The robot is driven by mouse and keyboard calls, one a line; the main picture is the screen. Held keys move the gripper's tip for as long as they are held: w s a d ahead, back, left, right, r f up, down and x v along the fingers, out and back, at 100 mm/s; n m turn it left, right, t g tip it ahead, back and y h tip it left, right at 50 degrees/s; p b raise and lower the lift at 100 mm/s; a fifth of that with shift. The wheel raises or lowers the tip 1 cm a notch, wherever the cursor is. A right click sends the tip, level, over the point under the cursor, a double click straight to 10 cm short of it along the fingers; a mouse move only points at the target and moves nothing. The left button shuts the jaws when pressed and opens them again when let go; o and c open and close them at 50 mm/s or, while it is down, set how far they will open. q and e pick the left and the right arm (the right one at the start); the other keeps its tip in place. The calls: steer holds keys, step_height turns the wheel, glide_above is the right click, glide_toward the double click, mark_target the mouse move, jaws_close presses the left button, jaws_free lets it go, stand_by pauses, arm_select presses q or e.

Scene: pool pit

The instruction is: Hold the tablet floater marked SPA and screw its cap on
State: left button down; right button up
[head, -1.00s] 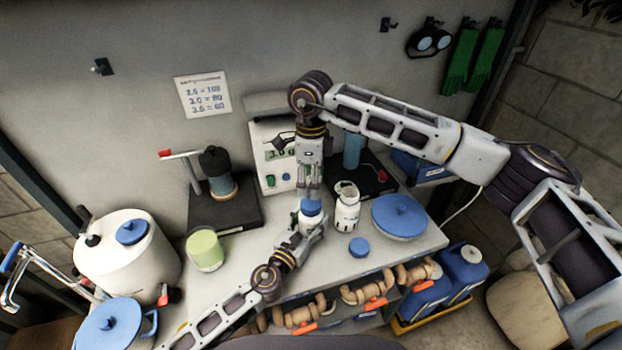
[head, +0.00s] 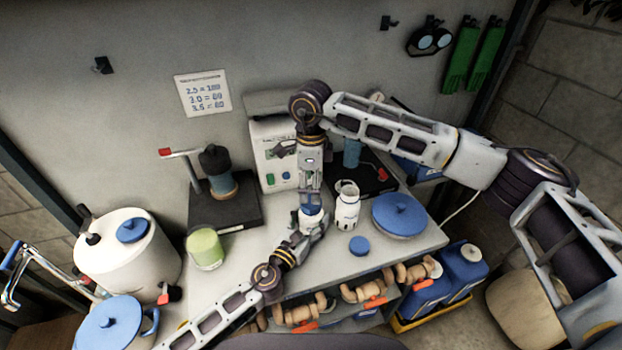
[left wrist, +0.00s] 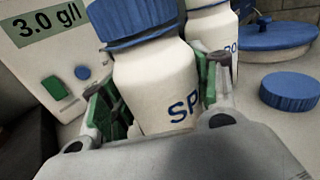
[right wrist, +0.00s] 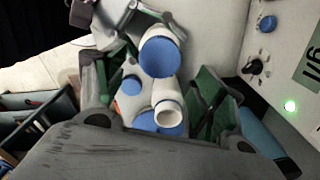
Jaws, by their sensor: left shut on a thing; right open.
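My left gripper (left wrist: 158,100) is shut on the body of the white SPA floater (left wrist: 155,85), which it holds roughly upright above the bench; "SP" shows in the left wrist view. A blue cap (left wrist: 140,18) sits on its mouth; I cannot tell how tightly. The cap also shows in the right wrist view (right wrist: 161,57). My right gripper (head: 310,204) points down from above, open, with its fingers near the cap. It hides most of the cap in the head view. My left gripper also shows there (head: 308,236).
A second white floater (head: 347,208), lettering starting "PO", stands uncapped close to the right. A loose blue cap (head: 359,246) lies in front of it. A blue-lidded dish (head: 399,215) is farther right. A tester box (head: 272,158) stands behind, a green cup (head: 205,250) left.

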mark_target(307, 216)
steer(key=shift+f, duration=2.95)
steer(key=c, duration=1.1)
steer(key=o, duration=1.2)
steer(key=shift+r, duration=0.1)
steer(key=shift+r, duration=5.95)
arm_select(q)
steer(key=shift+r, duration=0.2)
arm_select(e)
steer(key=shift+r, duration=0.15)
arm_select(q)
steer(key=shift+r+p, duration=1.85)
steer(key=shift+p, duration=0.15)
arm_select(e)
steer(key=shift+r, duration=1.85)
arm_select(q)
steer(key=shift+s+f, duration=0.1)
arm_select(e)
steer(key=shift+f, duration=0.1)
